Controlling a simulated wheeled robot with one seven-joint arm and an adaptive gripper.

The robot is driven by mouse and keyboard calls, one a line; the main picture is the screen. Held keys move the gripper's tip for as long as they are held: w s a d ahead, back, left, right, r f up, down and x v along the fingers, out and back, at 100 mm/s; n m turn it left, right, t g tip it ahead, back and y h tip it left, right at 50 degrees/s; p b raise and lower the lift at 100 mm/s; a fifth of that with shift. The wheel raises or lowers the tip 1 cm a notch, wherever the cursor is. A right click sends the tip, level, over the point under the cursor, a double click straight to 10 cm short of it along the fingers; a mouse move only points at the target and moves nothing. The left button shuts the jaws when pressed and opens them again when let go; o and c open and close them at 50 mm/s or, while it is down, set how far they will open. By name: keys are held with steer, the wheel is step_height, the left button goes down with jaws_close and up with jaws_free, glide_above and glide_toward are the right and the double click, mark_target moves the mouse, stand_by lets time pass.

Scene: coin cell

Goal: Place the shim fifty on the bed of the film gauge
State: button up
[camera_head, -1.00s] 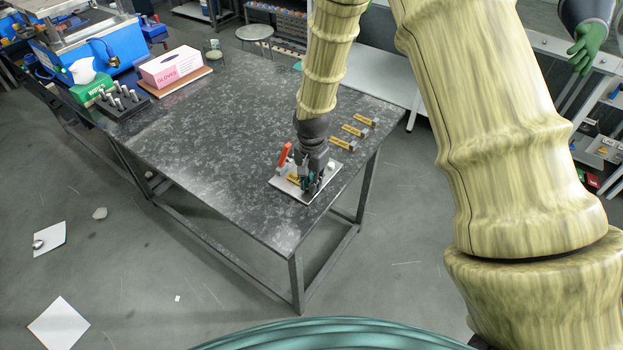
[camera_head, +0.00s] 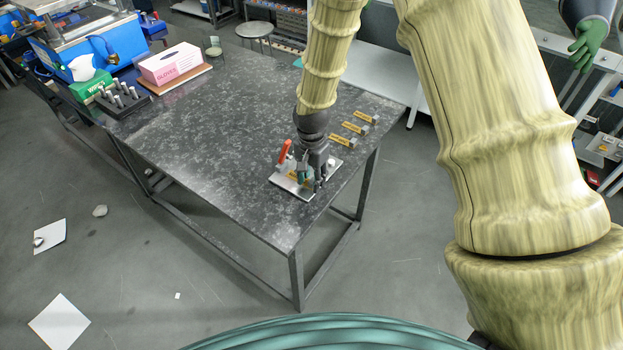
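The film gauge (camera_head: 281,181) is a pale metal plate near the table's front right corner, with an upright red-orange lever (camera_head: 284,152) at its left. My gripper (camera_head: 311,184) points down over the plate and hides much of its middle and right. A small yellow piece (camera_head: 292,176) shows low beside the fingers, over the plate; I cannot tell whether it rests on the bed or touches a finger. Three yellow-labelled shims with grey ends lie behind, a near one (camera_head: 341,142), a middle one (camera_head: 355,128) and a far one (camera_head: 367,118). Their markings are too small to read.
A pink and white glove box (camera_head: 171,66) lies on a brown board at the table's far left. A black rack of metal posts (camera_head: 122,101) stands in front of it. The middle of the dark speckled table (camera_head: 215,140) is clear.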

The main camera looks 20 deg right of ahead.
step_height(320, 180, up, 12)
steer(key=b, duration=0.4)
steer(key=shift+f, duration=0.2)
steer(key=shift+s+f, duration=0.1)
steer(key=shift+f, duration=0.05)
stand_by(0.3)
